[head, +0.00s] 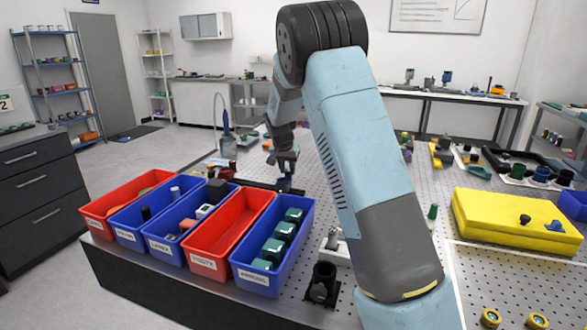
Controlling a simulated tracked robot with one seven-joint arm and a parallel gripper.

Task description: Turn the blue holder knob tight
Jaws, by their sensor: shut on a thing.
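My gripper (286,176) points down over the perforated table, just behind the row of bins. It is small in the head view, and its jaws are shut on a small dark blue thing (284,185), which looks like the blue holder knob. The knob sits low, close to the table top, at a dark mount (262,184). The jaws hide most of it, so I cannot tell its angle or how tight it is.
Red and blue bins (238,222) line the table's front left edge. A black holder (322,284) stands at the front. A yellow case (515,222) lies at the right. Small optics stand behind it. My arm hides the table's middle.

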